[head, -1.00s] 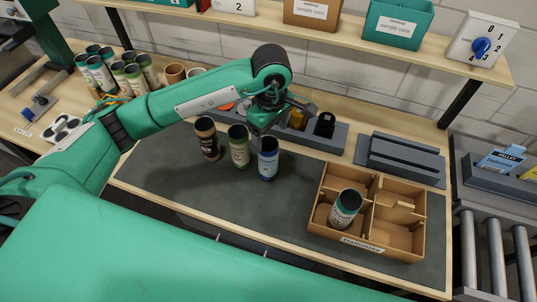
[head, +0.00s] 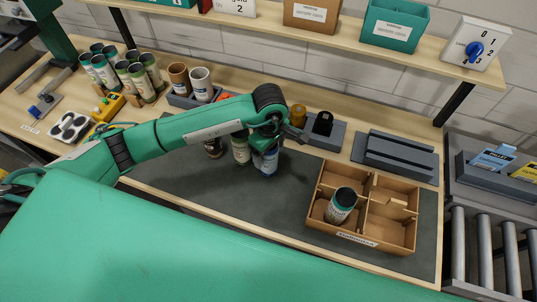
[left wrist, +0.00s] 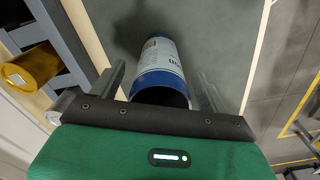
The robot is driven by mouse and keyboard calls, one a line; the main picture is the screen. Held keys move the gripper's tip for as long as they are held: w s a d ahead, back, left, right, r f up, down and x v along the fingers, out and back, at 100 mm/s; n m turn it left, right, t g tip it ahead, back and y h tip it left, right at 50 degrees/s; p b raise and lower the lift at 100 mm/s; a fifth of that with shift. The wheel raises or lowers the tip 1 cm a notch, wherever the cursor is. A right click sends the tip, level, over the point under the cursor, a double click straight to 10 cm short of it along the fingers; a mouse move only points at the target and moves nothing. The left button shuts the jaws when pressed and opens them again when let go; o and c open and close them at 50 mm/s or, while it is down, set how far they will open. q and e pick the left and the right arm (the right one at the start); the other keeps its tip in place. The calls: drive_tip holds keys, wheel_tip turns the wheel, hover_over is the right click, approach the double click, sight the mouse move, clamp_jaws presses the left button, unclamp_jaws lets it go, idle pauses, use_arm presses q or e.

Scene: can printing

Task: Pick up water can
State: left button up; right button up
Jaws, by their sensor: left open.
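The water can (head: 266,163), with a white and blue label and a blue rim, stands on the dark mat and is partly covered by my arm in the head view. In the left wrist view the can (left wrist: 160,62) shows between the two fingers, its dark top toward the camera. My left gripper (left wrist: 158,80) is open, with one finger on each side of the can. In the head view the left gripper (head: 272,143) is over the can's top, and its fingertips are hard to make out. The right gripper is not seen.
A divided cardboard box (head: 362,236) at right holds one can (head: 341,204). A grey holder (head: 332,141) with bottles stands behind. The mat's front middle is clear.

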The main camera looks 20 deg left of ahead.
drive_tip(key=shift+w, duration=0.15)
use_arm(q)
drive_tip(key=c, duration=1)
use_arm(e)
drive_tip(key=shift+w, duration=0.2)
use_arm(q)
drive_tip(key=shift+c, duration=0.2)
drive_tip(key=shift+r, duration=0.1)
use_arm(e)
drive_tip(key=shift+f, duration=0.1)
